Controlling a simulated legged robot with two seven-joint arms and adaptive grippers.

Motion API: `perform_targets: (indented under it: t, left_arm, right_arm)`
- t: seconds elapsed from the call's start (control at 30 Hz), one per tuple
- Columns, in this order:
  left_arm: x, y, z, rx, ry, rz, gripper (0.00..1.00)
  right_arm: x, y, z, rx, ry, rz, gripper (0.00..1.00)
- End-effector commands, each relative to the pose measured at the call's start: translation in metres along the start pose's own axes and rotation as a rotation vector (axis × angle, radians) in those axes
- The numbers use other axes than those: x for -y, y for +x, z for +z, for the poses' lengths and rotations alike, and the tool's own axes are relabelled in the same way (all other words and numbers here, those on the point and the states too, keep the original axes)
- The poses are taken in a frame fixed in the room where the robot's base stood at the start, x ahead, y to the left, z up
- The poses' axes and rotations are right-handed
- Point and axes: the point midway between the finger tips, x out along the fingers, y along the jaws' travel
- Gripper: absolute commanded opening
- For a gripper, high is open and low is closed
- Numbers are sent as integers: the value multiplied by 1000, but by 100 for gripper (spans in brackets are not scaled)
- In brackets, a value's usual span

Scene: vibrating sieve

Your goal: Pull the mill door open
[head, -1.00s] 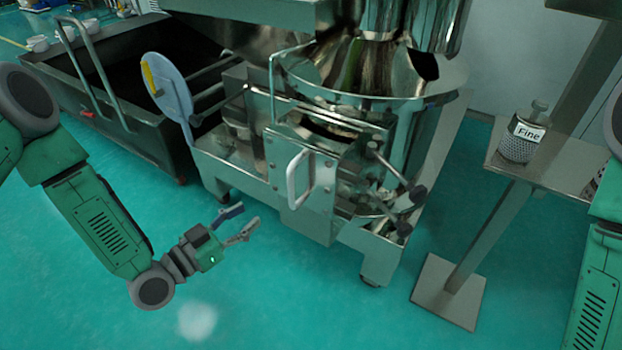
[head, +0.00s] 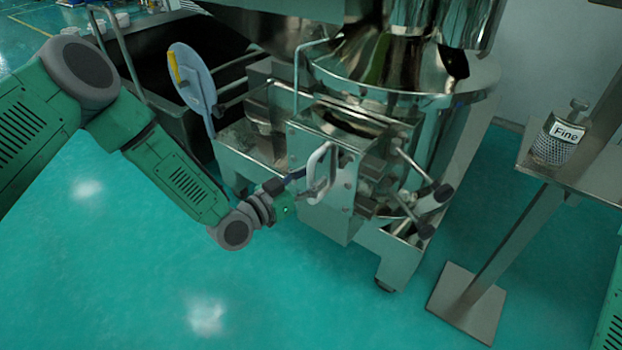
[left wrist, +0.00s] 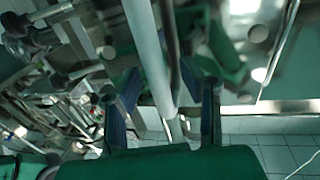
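The mill door (head: 338,212) is a shiny metal panel on the front of the mill, with a white, upright loop handle (head: 322,165). The door appears closed. My left gripper (head: 303,183) is at the handle, coming from the left. In the left wrist view, its two blue-padded fingers (left wrist: 165,95) are spread apart, with the pale handle bar (left wrist: 148,50) running between them. Gaps show on both sides of the bar, so the fingers are not closed on it. My right gripper is out of view; only part of the right arm shows at the right edge.
A round grey lid with a yellow grip (head: 190,78) stands left of the mill, by a dark bin (head: 145,50). Knobbed levers (head: 440,192) stick out right of the door. The green floor in front is clear.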

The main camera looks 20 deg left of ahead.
Motion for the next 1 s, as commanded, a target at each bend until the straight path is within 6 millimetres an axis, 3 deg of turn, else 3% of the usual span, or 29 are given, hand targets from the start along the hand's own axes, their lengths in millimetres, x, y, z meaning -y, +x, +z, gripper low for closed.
perform_targets:
  t: [0.17,0.27,0.67,1.0]
  left_arm:
    - [0,0,0,0,0,0,35]
    - [0,0,0,0,0,0,0]
    - [5,-5,1,1,2,25,0]
    - [38,-30,2,1,7,224,0]
  right_arm:
    - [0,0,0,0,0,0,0]
    - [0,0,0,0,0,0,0]
    - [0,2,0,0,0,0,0]
    - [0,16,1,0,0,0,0]
